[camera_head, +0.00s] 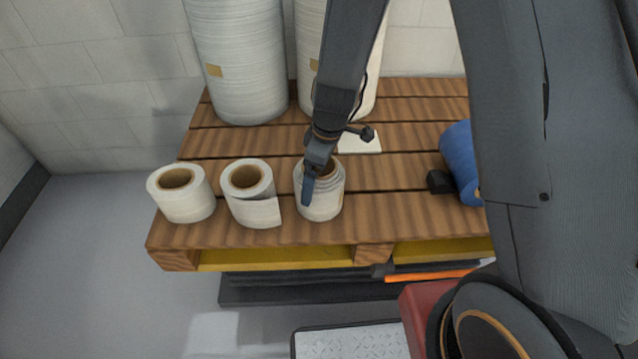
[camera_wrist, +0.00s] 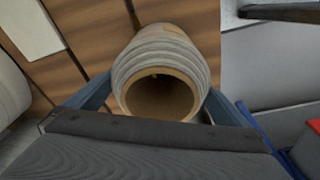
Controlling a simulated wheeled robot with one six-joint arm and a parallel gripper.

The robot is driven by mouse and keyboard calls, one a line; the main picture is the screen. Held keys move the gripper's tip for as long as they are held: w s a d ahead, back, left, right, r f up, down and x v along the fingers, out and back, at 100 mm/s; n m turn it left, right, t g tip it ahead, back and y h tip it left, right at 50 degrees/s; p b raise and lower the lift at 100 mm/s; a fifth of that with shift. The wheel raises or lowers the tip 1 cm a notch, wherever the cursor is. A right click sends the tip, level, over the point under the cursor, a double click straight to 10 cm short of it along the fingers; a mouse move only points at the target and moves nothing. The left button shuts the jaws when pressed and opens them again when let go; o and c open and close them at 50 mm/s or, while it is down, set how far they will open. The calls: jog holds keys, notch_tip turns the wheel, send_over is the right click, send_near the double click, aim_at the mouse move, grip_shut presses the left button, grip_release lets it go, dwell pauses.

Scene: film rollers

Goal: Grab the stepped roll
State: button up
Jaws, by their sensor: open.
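The stepped roll (camera_head: 323,203) is a pale roll with ringed steps at its top and a brown core. It stands upright near the front edge of the wooden pallet (camera_head: 400,222). My gripper (camera_head: 311,188) is over it, pointing down, with one blue finger in front of its near side. In the wrist view the stepped roll (camera_wrist: 165,46) lies between the two spread blue fingers of my gripper (camera_wrist: 160,88), one on each side. The gripper is open; whether a finger touches the roll cannot be told. The gripper body hides the roll's near part.
Two other white rolls, one plain (camera_head: 186,205) and one with a loose flap (camera_head: 262,212), stand to the left. Tall wrapped rolls (camera_head: 240,70) stand at the back. A white card (camera_head: 362,142) lies behind; a blue roll (camera_head: 459,160) is at right.

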jog(key=shift+c, duration=0.3)
jog(key=c, duration=1.5)
